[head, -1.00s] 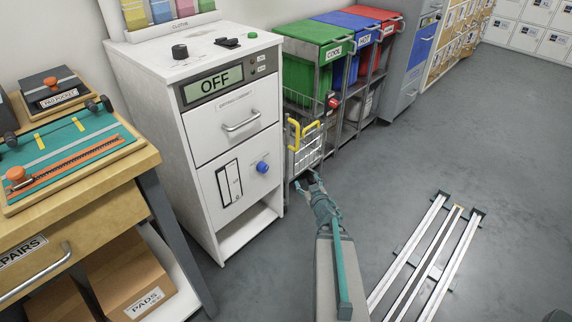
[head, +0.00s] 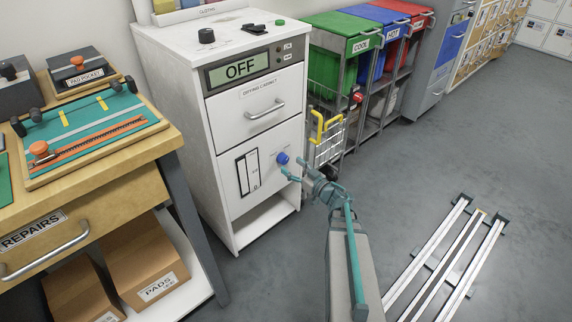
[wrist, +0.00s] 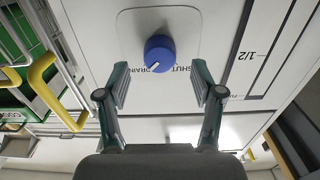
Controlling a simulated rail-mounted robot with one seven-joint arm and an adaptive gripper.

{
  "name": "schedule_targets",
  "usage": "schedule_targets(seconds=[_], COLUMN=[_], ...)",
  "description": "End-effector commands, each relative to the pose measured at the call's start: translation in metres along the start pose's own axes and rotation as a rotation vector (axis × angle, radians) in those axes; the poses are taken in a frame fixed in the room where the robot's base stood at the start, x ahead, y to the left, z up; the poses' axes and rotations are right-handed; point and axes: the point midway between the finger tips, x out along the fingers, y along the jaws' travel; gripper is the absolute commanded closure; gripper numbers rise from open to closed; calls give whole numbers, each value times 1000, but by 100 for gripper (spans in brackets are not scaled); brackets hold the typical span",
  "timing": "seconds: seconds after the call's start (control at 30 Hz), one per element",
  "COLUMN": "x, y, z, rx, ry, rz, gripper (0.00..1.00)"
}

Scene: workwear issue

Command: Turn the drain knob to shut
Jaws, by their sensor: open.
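The blue drain knob (head: 282,158) sits on the lower front of the white drying cabinet (head: 225,200). In the wrist view the knob (wrist: 159,54) has a white pointer line and is on a pale plate. The words "SHUT" and "DRAIN" show beside it, partly covered. My gripper (wrist: 160,85) is open, with its two teal fingers apart. The knob is ahead of the fingertips and between their lines, not gripped. In the head view my gripper (head: 288,172) is close to the knob, but the exact gap is hard to tell.
A level gauge (head: 247,173) is left of the knob. The display (head: 240,69) reads OFF. A wire basket with yellow handles (head: 326,140) stands right of the cabinet, near my arm. A workbench (head: 110,190) is at the left. Floor rails (head: 455,260) lie at the right.

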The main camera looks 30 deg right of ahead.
Motion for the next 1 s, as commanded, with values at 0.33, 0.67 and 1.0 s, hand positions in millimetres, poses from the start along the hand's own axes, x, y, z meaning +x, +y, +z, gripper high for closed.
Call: schedule_targets(seconds=[0.33, 0.67, 1.0], x=[39, 41, 41], y=[0, 0, 0], z=[1, 0, 0], rx=[-1, 0, 0], ry=[0, -1, -1], rz=[0, 1, 1], gripper=[33, 33, 88])
